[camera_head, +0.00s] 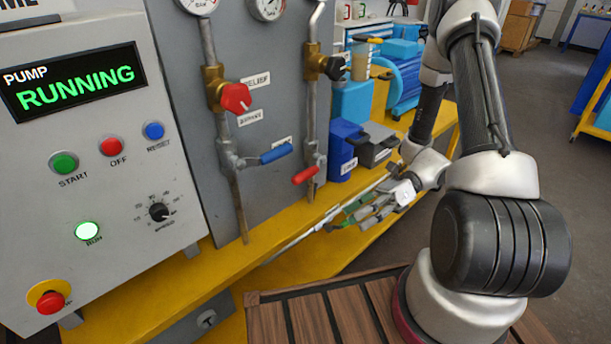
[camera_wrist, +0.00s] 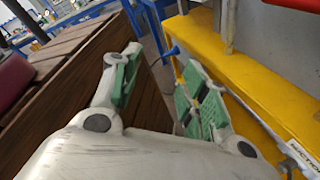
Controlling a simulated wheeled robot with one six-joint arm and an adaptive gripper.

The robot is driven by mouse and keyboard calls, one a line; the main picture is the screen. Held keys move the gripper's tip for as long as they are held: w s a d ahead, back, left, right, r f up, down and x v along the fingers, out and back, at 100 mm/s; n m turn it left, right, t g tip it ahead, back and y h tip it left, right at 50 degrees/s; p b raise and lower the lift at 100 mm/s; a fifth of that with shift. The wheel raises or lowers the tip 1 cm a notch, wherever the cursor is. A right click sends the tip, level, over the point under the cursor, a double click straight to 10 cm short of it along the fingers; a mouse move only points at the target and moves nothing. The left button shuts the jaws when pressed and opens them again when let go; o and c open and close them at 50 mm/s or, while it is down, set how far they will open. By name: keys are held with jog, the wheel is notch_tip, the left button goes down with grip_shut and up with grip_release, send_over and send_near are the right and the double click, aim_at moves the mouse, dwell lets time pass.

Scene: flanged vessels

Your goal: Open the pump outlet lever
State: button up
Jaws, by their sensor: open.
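A blue lever handle (camera_head: 277,153) sits on a valve on the left pipe of the grey panel and points right, roughly sideways across its pipe. A red lever handle (camera_head: 306,175) sits on the right pipe and slants down to the left. The small label by the blue lever is too small to read, so I cannot tell which lever is the pump outlet. My gripper (camera_head: 345,218) is open and empty, below and to the right of both levers, apart from them. In the wrist view its green-padded fingers (camera_wrist: 160,65) are spread with nothing between them.
A red knob (camera_head: 236,98) sits above the blue lever, beside the relief label. The control box (camera_head: 100,190) stands left, its display reading PUMP RUNNING. Blue containers (camera_head: 343,145) stand right of the panel on the yellow bench (camera_head: 170,282). Open floor lies right.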

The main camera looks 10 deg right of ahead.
jog(key=w+a+f+m+t+y, duration=0.3)
jog(key=w+m+t, duration=0.15)
jog(key=m, duration=0.25)
jog(key=m+t+y, duration=0.1)
jog(key=m+t, duration=0.3)
jog(key=m, duration=0.5)
send_near(306, 175)
jog(key=w+a, duration=0.2)
jog(key=a, duration=0.1)
jog(key=x, duration=0.6)
jog(key=shift+a+f, duration=0.25)
jog(key=shift+a, duration=0.15)
grip_shut()
